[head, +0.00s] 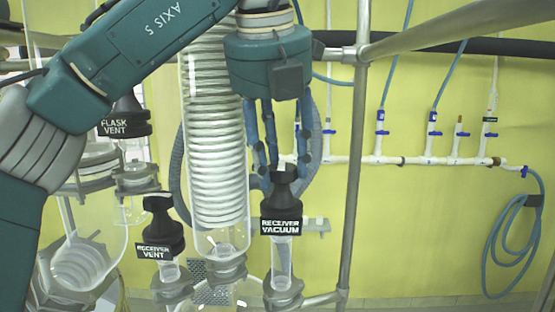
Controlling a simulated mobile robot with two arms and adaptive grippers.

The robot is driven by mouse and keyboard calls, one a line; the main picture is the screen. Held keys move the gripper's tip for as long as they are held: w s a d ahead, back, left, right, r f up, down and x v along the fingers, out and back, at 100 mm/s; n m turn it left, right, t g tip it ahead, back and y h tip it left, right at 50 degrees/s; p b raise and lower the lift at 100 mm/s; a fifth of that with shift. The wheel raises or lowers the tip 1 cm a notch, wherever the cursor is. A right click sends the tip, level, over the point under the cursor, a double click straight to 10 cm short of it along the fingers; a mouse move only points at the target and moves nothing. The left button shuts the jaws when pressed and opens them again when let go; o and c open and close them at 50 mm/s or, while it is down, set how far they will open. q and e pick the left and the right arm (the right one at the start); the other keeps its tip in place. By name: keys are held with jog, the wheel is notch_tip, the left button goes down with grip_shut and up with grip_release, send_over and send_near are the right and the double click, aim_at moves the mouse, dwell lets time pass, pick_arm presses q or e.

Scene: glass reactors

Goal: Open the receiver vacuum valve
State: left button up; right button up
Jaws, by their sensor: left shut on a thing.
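The receiver vacuum valve (281,208) is a black knob with a label reading "RECEIVER VACUUM", on top of a clear glass neck right of the coil condenser. My left gripper (283,172) comes down from above with its blue fingers around the top of this knob. It is shut on the knob, and the fingers hide part of the knob's top. My left arm reaches in from the left across the upper part of the head view. My right gripper is not in the head view.
The receiver vent valve (161,230) and the flask vent valve (124,122) stand to the left. The glass coil condenser (215,140) is close beside my gripper. A metal frame post (354,170) stands to the right. A white pipe with blue taps (430,160) runs along the yellow wall.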

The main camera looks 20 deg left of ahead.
pick_arm(q)
jog(key=n, duration=0.2)
jog(key=n+y, duration=0.1)
jog(key=shift+w+d+r+n, duration=0.1)
jog(key=shift+d+r+n, duration=0.05)
jog(key=shift+r+n, duration=0.2)
jog(key=n, duration=0.2)
jog(key=n+y, duration=0.1)
jog(key=n, duration=0.1)
jog(key=shift+d+g+y, duration=0.1)
jog(key=shift+g+y, duration=0.2)
jog(key=shift+g, duration=0.1)
jog(key=n+g, duration=0.1)
jog(key=n, duration=0.1)
jog(key=n+y, duration=0.1)
jog(key=n, duration=0.2)
jog(key=shift+w+d+n+g, duration=0.1)
jog(key=shift+w+n+g, duration=0.15)
jog(key=shift+g, duration=0.15)
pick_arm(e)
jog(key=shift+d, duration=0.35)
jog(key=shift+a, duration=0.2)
pick_arm(q)
jog(key=o, duration=1.1)
jog(key=shift+f, duration=0.15)
jog(key=shift+f, duration=0.1)
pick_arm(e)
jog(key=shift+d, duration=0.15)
